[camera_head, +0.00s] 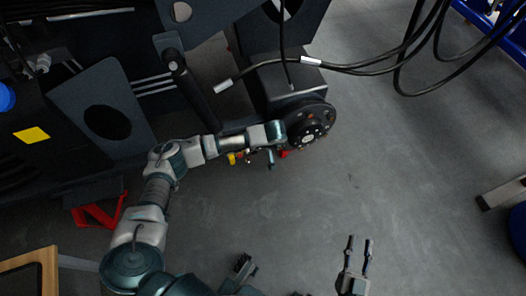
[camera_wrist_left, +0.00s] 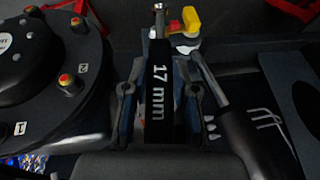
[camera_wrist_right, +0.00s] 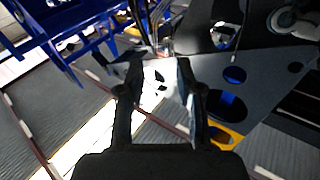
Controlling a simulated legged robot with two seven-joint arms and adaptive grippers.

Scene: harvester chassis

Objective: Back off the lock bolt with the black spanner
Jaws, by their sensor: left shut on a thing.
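My left gripper (camera_wrist_left: 158,90) is shut on the black spanner (camera_wrist_left: 159,75), marked "17 mm", which points away from the wrist in the left wrist view. The far end of the spanner lies near a metal fitting (camera_wrist_left: 171,40) beside a yellow lever. I cannot tell whether the spanner's jaw is around a bolt; which fitting is the lock bolt is unclear. In the head view my left arm reaches right, to the round black hub (camera_head: 308,125); the fingers there are small and the spanner is hard to make out. My right gripper (camera_head: 359,240) is open and empty over bare floor.
The hub's face (camera_wrist_left: 40,80) carries red-capped fittings with number tags 1 and 2. A black cylinder (camera_wrist_left: 255,135) lies close right of the left gripper. Grey floor (camera_head: 400,180) is clear to the right.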

